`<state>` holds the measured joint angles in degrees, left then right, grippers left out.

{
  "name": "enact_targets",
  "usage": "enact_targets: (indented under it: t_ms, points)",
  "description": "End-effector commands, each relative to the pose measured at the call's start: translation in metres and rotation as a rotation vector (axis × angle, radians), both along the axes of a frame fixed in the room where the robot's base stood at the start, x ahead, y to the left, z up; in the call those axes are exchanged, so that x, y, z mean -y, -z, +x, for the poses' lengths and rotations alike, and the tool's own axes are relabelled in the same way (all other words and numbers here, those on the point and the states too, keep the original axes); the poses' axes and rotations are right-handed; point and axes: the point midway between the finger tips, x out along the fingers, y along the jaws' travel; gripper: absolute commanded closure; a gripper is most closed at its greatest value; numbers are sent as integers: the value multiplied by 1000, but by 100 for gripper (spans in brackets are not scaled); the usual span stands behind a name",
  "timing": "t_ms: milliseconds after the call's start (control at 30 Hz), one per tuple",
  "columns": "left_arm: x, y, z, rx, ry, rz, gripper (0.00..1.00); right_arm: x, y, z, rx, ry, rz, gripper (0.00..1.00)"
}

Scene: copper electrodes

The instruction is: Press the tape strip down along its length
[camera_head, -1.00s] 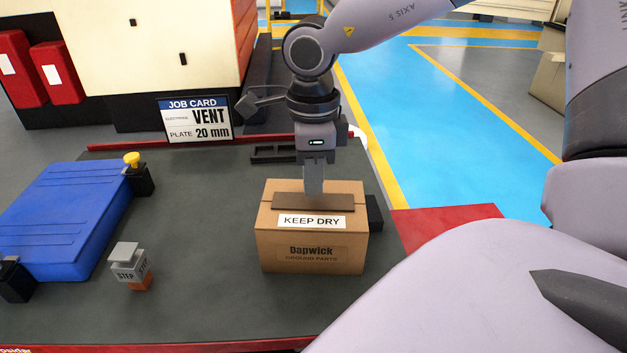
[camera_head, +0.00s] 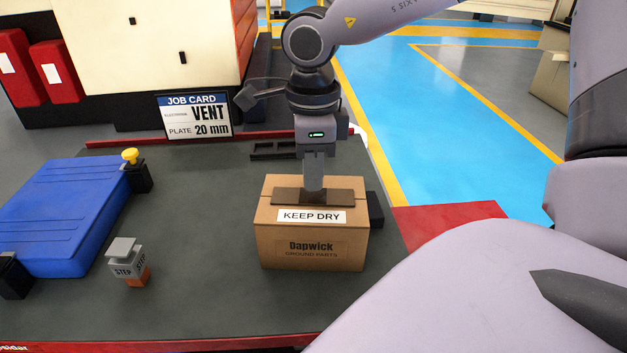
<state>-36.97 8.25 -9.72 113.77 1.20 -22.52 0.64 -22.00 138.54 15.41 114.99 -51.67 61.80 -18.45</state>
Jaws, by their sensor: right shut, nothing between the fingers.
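A brown tape strip (camera_head: 288,196) lies across the top of a cardboard box (camera_head: 312,245) labelled "KEEP DRY" and "Dapwick". My right gripper (camera_head: 313,188) is shut and empty, pointing straight down, with its fingertips at the strip near its middle. I cannot tell for sure whether the tips touch the strip; they hide part of it. My left gripper is not in view.
A blue case (camera_head: 65,215) lies at the left, with a yellow-topped black block (camera_head: 137,170) beside it. A small grey "STEP" block (camera_head: 127,262) stands in front. A job card (camera_head: 195,116) stands behind. The grey tabletop (camera_head: 205,215) between is clear.

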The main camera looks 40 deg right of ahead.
Motion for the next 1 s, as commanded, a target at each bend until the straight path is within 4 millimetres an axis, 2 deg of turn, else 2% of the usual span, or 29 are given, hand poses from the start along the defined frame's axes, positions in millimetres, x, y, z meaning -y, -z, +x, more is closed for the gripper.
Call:
enact_targets:
  t_ms: [267, 700, 1000]
  points:
    - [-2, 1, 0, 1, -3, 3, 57, 2, 0, -2, 1, 1, 0, 100]
    - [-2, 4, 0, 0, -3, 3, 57, 29, 0, -31, 3, 1, 2, 100]
    - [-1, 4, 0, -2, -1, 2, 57, 32, 1, -34, 0, 0, 0, 100]
